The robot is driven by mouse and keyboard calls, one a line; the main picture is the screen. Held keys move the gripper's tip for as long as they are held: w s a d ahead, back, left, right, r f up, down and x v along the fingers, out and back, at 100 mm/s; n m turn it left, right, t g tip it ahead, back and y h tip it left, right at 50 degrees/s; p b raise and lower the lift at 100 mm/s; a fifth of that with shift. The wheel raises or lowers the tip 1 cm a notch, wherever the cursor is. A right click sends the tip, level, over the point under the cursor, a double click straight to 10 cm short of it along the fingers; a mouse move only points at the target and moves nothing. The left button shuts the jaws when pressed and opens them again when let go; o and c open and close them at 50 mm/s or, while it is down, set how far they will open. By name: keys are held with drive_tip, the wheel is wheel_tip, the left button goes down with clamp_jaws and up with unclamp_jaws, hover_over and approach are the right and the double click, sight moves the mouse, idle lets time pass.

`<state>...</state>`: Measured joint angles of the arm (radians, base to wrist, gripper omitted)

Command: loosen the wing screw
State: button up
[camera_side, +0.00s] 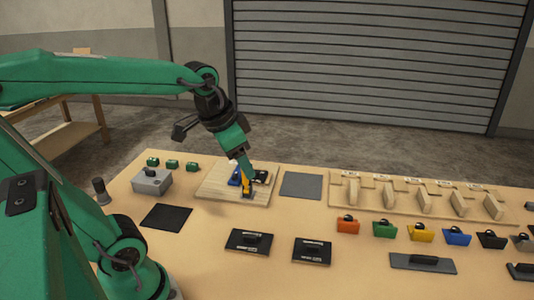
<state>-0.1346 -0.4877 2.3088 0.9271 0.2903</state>
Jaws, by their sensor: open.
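My gripper (243,172) points down over a pale wooden board (212,188) and is open. Its fingers are close above or beside a small cluster of parts on the board. The cluster has a blue part (234,179), a small yellow part (247,187) and a black part (261,176). The wing screw is too small to tell apart from these. My gripper hides some of the cluster, and I cannot tell whether a finger touches any of it.
A grey box with a black knob (151,182) stands left of the board. Dark pads (166,217) and black plates (249,241) lie nearer the front. A grey pad (302,185) lies to the right, then a wooden rack (430,199) and several coloured handled blocks (421,233).

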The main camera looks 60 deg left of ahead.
drive_tip(key=w+a+f+m+g, duration=0.1)
drive_tip(key=w+a+m+g, duration=0.1)
drive_tip(key=w+a, duration=0.5)
drive_tip(key=m+g, duration=0.3)
drive_tip(key=m, duration=0.2)
approach(235, 175)
drive_tip(key=shift+a+h, duration=0.25)
drive_tip(key=shift+h, duration=0.05)
drive_tip(key=shift+a+f, duration=0.1)
drive_tip(key=shift+f, duration=0.05)
drive_tip(key=shift+f, duration=0.1)
drive_tip(key=shift+f, duration=3.8)
